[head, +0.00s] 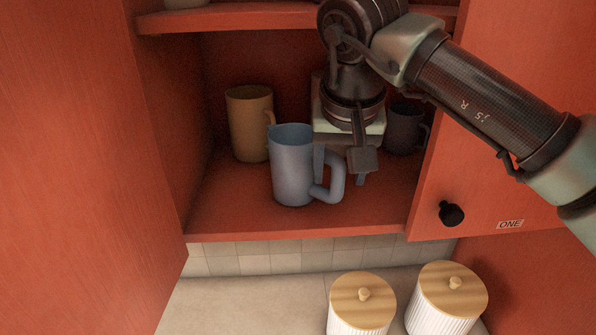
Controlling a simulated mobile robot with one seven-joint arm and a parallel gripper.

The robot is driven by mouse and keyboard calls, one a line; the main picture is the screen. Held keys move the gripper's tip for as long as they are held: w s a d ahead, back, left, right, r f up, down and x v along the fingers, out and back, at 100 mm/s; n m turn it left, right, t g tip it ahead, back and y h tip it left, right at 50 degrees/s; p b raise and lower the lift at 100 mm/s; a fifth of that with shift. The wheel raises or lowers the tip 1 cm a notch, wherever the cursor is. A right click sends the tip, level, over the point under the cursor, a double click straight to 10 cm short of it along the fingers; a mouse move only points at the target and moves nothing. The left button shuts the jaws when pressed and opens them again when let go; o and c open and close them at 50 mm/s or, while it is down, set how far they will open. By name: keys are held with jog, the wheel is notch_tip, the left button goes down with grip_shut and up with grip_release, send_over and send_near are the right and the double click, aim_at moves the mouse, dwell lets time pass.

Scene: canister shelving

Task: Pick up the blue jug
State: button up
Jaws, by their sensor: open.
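The blue jug (291,168) stands upright on the red cabinet's lower shelf, near its front edge, with its handle toward the right. My gripper (342,170) points down at the handle, right of the jug's body. It is open: one finger shows between the jug's body and the outer part of the handle, and the other to the right of the handle. Whether either finger touches the handle I cannot tell.
A tan mug (249,125) stands behind the jug to the left. A dark mug (402,130) stands at the back right, partly behind my arm. An upper shelf (240,18) lies above. Open doors flank the cabinet. White canisters (446,308) with wooden lids stand on the counter below.

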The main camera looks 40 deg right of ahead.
jog(key=shift+x, duration=0.95)
jog(key=shift+a+r, duration=0.1)
jog(key=shift+c, duration=1.3)
grip_shut()
